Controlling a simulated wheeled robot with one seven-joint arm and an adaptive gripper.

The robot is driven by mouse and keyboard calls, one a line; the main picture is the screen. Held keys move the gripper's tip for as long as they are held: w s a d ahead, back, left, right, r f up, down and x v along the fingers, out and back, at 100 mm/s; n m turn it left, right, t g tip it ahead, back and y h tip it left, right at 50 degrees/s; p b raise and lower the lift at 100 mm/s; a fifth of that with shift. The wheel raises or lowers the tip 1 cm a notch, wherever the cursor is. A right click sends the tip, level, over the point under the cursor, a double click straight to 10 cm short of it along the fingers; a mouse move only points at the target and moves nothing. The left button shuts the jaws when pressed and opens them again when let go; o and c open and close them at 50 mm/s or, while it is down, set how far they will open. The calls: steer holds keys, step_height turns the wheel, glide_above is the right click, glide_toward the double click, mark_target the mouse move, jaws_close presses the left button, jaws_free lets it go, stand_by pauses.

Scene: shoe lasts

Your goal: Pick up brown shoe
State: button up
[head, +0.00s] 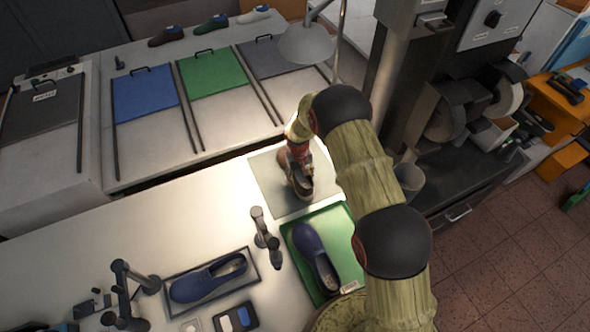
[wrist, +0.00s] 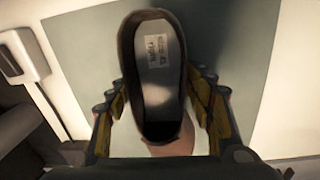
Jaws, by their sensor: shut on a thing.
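The brown shoe (head: 301,181) is on or just above the grey-green mat (head: 267,179) on the near table; I cannot tell whether it touches the mat. In the wrist view the shoe (wrist: 126,42) shows from above, with a pale insole and a small printed label inside. My gripper (head: 298,155) comes down onto the shoe from above. The far side of the shoe is hidden.
A green tray (head: 345,288) with a blue shoe (head: 315,257) stands close in front of the mat. Another blue shoe (head: 208,277) lies in a dark tray at the left. A lamp (head: 306,44) hangs behind my gripper. A cup (head: 409,179) stands to the right.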

steer(key=shift+c, duration=1.1)
steer(key=shift+r, duration=0.1)
